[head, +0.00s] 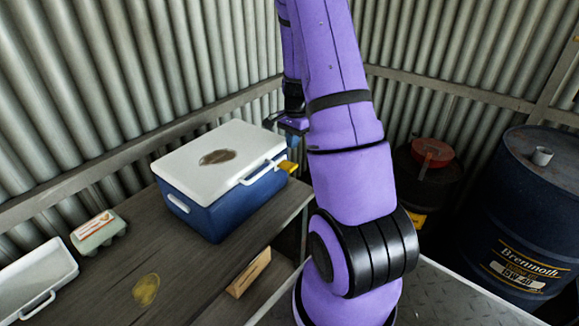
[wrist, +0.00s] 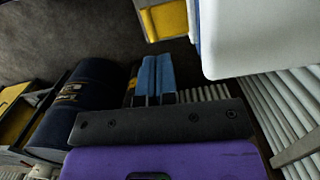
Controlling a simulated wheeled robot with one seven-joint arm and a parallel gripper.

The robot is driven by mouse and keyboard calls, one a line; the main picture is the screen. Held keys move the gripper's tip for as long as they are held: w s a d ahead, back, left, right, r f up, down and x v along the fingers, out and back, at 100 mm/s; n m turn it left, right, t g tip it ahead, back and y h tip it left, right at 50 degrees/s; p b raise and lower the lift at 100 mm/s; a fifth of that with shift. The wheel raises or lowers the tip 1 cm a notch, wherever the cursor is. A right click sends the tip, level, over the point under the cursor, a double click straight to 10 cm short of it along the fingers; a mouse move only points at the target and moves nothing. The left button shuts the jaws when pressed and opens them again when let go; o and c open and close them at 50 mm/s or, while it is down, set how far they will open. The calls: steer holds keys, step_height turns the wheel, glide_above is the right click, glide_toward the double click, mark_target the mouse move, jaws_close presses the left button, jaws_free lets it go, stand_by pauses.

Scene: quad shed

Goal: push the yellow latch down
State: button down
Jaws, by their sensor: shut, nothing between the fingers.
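A blue cooler (head: 222,208) with a white lid (head: 210,142) stands on a wooden bench. The yellow latch (head: 288,167) sticks out at the cooler's right end, just under the lid. In the wrist view the yellow latch (wrist: 168,18) shows at the top, beside the white lid (wrist: 265,35). My gripper (wrist: 154,76) is shut and empty, its blue fingers together and apart from the latch. In the head view my gripper (head: 292,139) is partly visible behind the lid's right corner, above the latch; my arm hides some of that area.
The bench (head: 170,265) also carries an egg carton (head: 98,231) and a white tray (head: 35,282). A wooden block (head: 249,272) sits near the bench's front edge. Dark blue drum (head: 530,225) and a black container with a red top (head: 432,153) stand at the right. Corrugated walls close in behind.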

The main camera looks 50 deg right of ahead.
mark_target(292, 164)
steer(key=shift+a+f, duration=0.15)
steer(key=shift+f, duration=1.45)
steer(key=shift+a+f, duration=0.15)
steer(key=shift+f, duration=1.4)
steer(key=shift+f, duration=0.1)
step_height(292, 164, down, 2)
steer(key=shift+s+f, duration=0.1)
steer(key=shift+f, duration=0.05)
steer(key=shift+d+r, duration=0.15)
steer(key=shift+r, duration=0.1)
steer(key=d, duration=0.1)
steer(key=d+r, duration=0.1)
steer(key=shift+w+d, duration=0.2)
steer(key=shift+d, duration=0.2)
